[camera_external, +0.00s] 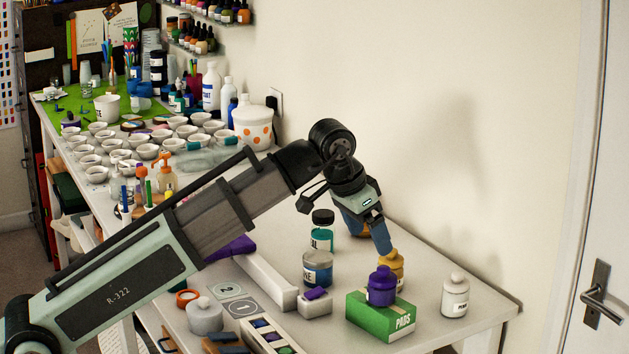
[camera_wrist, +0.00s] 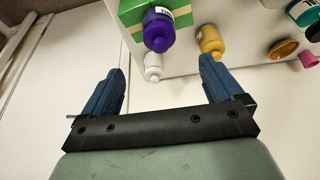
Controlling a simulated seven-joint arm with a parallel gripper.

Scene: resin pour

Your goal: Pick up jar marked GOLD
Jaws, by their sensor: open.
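A gold-yellow jar (camera_external: 391,272) stands on the table behind a purple jar (camera_external: 382,287). Its lettering cannot be read in either view. In the wrist view the gold-yellow jar (camera_wrist: 210,40) is just beyond the tip of the right finger, not between the fingers. My gripper (camera_external: 368,242) points down just above and left of this jar in the external view. It is open and empty; in the wrist view the gap between its fingers (camera_wrist: 161,68) shows only white surface and a white jar at the far edge.
The purple jar sits on a green box (camera_external: 380,318) marked PADS. A white jar (camera_external: 455,296) stands to the right. A blue jar (camera_external: 317,268) and a teal jar (camera_external: 322,233) stand to the left. An orange-brown round thing (camera_wrist: 283,49) lies near the gold-yellow jar.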

